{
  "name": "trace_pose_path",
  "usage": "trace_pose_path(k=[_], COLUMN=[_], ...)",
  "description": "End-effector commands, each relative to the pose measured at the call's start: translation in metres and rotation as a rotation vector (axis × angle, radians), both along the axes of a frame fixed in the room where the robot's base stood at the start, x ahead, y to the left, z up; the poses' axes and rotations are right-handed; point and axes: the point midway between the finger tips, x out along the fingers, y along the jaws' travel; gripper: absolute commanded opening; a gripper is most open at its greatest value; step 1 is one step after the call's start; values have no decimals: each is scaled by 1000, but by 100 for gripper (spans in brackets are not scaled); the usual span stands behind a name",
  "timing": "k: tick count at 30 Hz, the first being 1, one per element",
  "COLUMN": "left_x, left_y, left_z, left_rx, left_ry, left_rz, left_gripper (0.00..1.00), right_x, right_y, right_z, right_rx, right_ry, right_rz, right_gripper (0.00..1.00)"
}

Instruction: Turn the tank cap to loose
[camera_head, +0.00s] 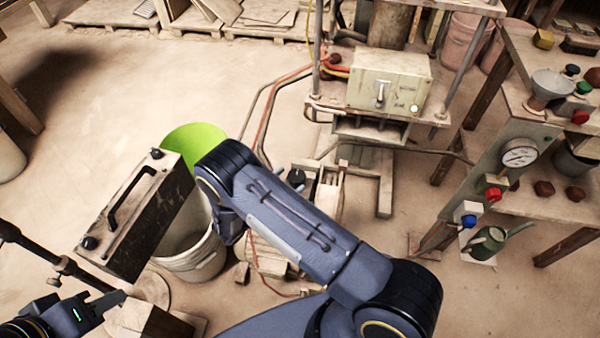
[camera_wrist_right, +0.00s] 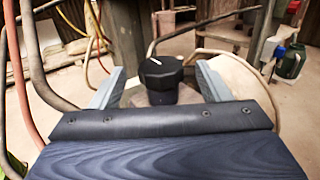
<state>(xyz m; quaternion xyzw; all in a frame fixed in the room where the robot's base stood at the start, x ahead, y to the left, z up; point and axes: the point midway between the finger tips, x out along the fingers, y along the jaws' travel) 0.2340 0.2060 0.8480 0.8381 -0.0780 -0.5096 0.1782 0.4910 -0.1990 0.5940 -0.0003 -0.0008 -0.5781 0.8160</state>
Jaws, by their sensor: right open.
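The tank cap (camera_wrist_right: 160,84) is a round black knob with a short white mark on its top, upright in the right wrist view. It also shows as a small dark knob just beyond my right forearm in the head view (camera_head: 296,177). My right gripper (camera_wrist_right: 161,76) is open, with one pale finger on each side of the cap. Visible gaps suggest the fingers are apart from it.
A dark box with a handle (camera_head: 127,216) stands left, beside a white bucket (camera_head: 190,262). The press with its pale control box (camera_head: 388,82) is behind the cap. Hoses (camera_head: 268,110) run nearby. A gauge panel (camera_head: 515,155) and a green watering can (camera_head: 487,243) are right.

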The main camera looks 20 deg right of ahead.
Motion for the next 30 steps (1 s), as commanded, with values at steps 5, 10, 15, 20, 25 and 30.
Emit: trace_pose_path(k=[5, 10, 15, 20, 25, 30], left_x=[0, 0, 0, 0, 0, 0], left_y=[0, 0, 0, 0, 0, 0], left_z=[2, 2, 2, 2, 2, 2], left_rx=[0, 0, 0, 0, 0, 0], left_ry=[0, 0, 0, 0, 0, 0], left_rz=[0, 0, 0, 0, 0, 0], left_gripper=[36, 36, 36, 36, 36, 36], right_x=[9, 15, 17, 17, 17, 17], right_y=[-30, -47, -52, -52, -52, -52], right_z=[1, 0, 0, 0, 0, 0], right_rx=[1, 1, 1, 2, 2, 2], right_ry=[0, 0, 0, 0, 0, 0], right_rz=[-5, -4, -3, -3, -3, -3], right_gripper=[70, 70, 70, 70, 50, 28])
